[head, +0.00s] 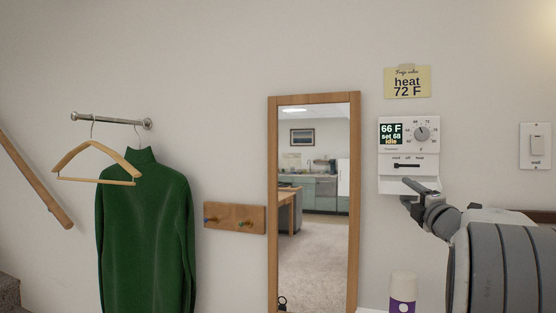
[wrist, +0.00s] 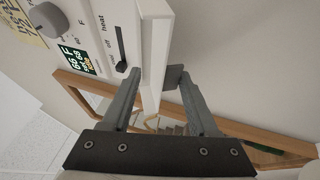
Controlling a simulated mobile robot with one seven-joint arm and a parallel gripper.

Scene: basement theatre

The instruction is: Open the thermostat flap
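The white thermostat (head: 408,145) is on the wall, its display reading 66 F, set 68, idle. Its dial (head: 421,134) and its black slide switch (head: 407,165) are uncovered. In the wrist view, a white panel (wrist: 155,45), which looks like the flap, stands out from the thermostat's lower edge towards me. My gripper (wrist: 152,82) is open, with one finger on each side of this panel. I cannot tell whether either finger touches it. In the head view my gripper (head: 411,190) is at the thermostat's lower edge and partly hides it.
A yellow note (head: 407,82) above reads heat 72 F. A light switch (head: 536,146) is to the right, a wood-framed mirror (head: 272,200) to the left. A white and purple bottle (head: 402,290) stands below. A green sweater (head: 146,230) hangs farther left.

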